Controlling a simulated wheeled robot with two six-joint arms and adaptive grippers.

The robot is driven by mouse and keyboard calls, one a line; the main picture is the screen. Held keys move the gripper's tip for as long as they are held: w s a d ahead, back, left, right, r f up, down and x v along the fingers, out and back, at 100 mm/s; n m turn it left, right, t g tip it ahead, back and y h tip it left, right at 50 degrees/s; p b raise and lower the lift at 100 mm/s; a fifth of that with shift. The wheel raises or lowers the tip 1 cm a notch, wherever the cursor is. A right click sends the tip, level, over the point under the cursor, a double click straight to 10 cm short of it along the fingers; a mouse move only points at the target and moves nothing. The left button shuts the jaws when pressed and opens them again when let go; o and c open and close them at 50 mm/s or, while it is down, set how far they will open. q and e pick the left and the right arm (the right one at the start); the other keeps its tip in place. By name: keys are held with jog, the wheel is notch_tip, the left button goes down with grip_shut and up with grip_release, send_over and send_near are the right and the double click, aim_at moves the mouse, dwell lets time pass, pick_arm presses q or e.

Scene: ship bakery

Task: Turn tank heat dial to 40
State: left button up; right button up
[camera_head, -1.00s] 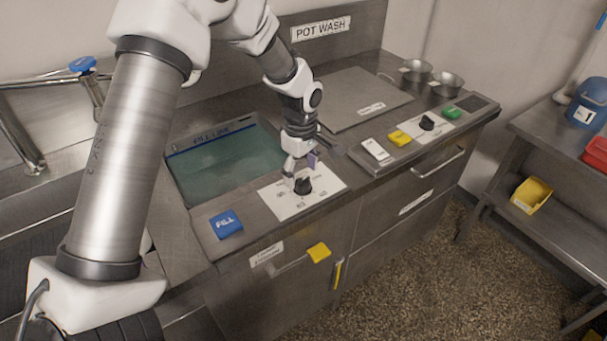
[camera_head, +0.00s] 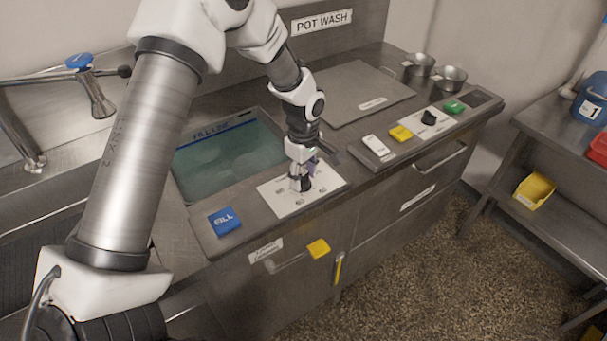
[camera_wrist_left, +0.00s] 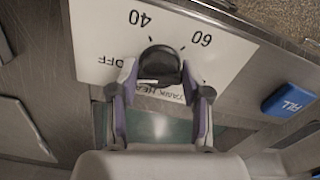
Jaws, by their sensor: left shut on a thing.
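The tank heat dial is a black knob (camera_wrist_left: 160,60) on a white plate (camera_wrist_left: 100,45), which also shows in the head view (camera_head: 322,187). The plate reads OFF, 40 and 60, upside down in the wrist view, with part of TANK HEAT behind the knob. My left gripper (camera_head: 301,178) points down over the plate. In the wrist view its purple-padded fingers (camera_wrist_left: 160,78) are shut on the knob from both sides. A small white mark shows on the knob's near edge; I cannot tell the exact setting. My right gripper is out of view.
A blue FILL button (camera_head: 225,221) sits left of the plate, and a water-filled tank (camera_head: 195,181) lies behind it. A second black dial (camera_head: 429,118) stands at the right with white, yellow and green buttons. A yellow handle tab (camera_head: 318,248) sticks out at the front.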

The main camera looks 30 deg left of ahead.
pick_arm(q)
jog(key=shift+s+f, duration=0.1)
jog(key=shift+s, duration=0.05)
jog(key=shift+m+p, duration=0.8)
jog(key=shift+m, duration=0.5)
jog(key=m+p, duration=0.1)
jog(key=m, duration=0.2)
jog(key=shift+s+m, duration=0.15)
jog(key=shift+m, duration=0.15)
jog(key=m+p, duration=0.1)
jog(key=m, duration=0.2)
jog(key=shift+a+m+p, duration=0.1)
jog(key=shift+m+p, duration=0.2)
jog(key=shift+p, duration=0.05)
jog(key=shift+a+m+p, duration=0.1)
jog(key=shift+m+p, duration=0.35)
jog(key=shift+m, duration=1.45)
jog(key=o, duration=1.2)
jog(key=shift+f, duration=0.1)
jog(key=shift+c, duration=0.2)
